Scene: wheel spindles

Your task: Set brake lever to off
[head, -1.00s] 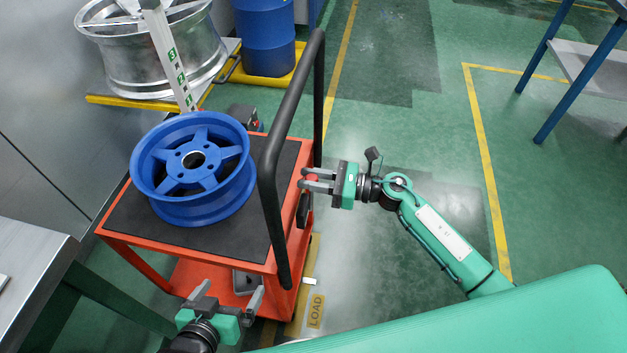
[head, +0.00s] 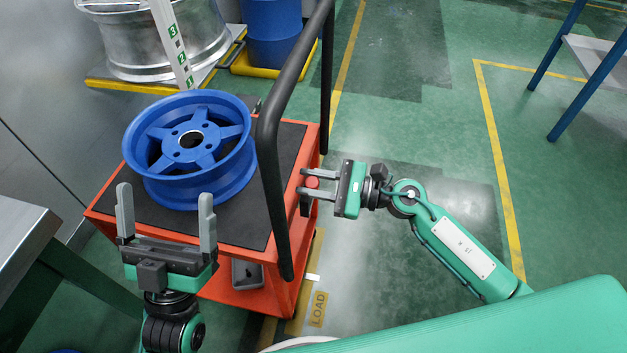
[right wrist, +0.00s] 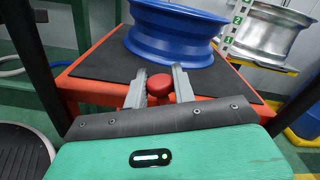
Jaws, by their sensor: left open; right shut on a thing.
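The brake lever shows as a red knob (head: 312,183) at the right side of the orange cart (head: 232,254). My right gripper (head: 308,183) is shut on the red knob. In the right wrist view the knob (right wrist: 160,86) sits between the two grey fingers, and the rest of the lever is hidden. My left gripper (head: 166,212) is open and empty, fingers pointing up the picture, in front of the cart's near-left part. I cannot tell the lever's setting.
A blue wheel (head: 190,135) lies on the cart's black mat. The cart's black handle (head: 270,150) rises close to my right gripper. A grey table (head: 22,225) stands at the left. A silver wheel (head: 150,40) and blue drum (head: 272,35) are behind.

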